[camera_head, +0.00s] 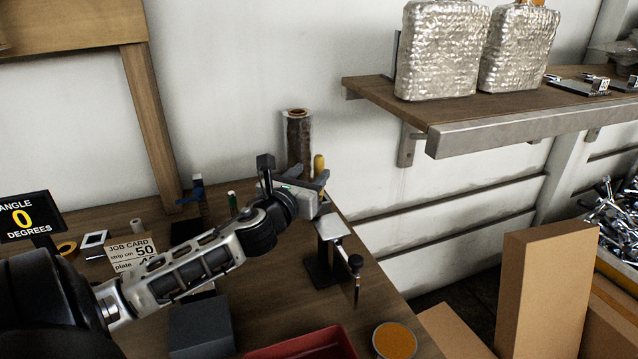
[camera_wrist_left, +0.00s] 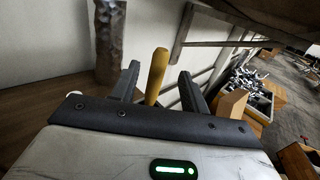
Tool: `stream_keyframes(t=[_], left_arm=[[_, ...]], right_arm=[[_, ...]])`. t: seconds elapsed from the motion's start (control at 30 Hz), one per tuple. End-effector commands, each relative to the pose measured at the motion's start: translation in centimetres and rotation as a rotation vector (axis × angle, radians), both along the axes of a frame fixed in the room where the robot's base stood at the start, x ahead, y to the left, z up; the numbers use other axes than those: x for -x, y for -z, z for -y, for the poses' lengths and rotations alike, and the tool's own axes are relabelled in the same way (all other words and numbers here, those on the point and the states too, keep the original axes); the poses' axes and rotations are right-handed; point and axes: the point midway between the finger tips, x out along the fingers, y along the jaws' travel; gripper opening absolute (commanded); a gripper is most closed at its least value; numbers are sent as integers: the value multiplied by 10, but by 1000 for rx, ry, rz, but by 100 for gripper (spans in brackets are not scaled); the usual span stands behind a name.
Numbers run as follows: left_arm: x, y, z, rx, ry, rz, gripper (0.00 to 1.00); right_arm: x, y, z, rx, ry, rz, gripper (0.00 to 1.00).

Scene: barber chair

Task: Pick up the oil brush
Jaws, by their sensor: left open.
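The yellow upright handle (camera_head: 318,163), which looks like the oil brush, stands near the back right of the wooden workbench. In the left wrist view the yellow handle (camera_wrist_left: 157,76) rises between the two dark fingers, with gaps on both sides. Its lower end is hidden behind the gripper body. My left gripper (camera_head: 306,177) is open around or just in front of the handle; the exact depth is hard to tell. Its fingers also show in the left wrist view (camera_wrist_left: 160,86). My right gripper is out of view.
A tall brown cylinder (camera_head: 299,143) stands just left of the handle. A metal clamp stand (camera_head: 324,264), a red tray (camera_head: 310,343), an orange-topped tin (camera_head: 394,341) and a dark block (camera_head: 201,328) are nearer. A wall shelf (camera_head: 480,112) overhangs at right.

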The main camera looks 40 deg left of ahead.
Motion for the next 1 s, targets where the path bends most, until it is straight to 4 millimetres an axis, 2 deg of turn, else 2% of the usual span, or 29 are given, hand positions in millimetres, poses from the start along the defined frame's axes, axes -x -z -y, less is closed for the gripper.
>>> stream_keyframes(t=[0.13, 0.43, 0.73, 0.9, 1.0], left_arm=[[-10, -1, -3, 3, 0, 1, 45], [-47, -1, -16, 2, 0, 1, 45], [-51, 0, -17, 2, 2, -2, 45], [-51, 0, -17, 2, 2, -2, 0], [-51, 0, -17, 2, 2, -2, 0]], right_arm=[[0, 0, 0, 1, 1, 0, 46], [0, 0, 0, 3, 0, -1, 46], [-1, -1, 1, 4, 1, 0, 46], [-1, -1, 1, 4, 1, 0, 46], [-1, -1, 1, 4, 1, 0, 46]])
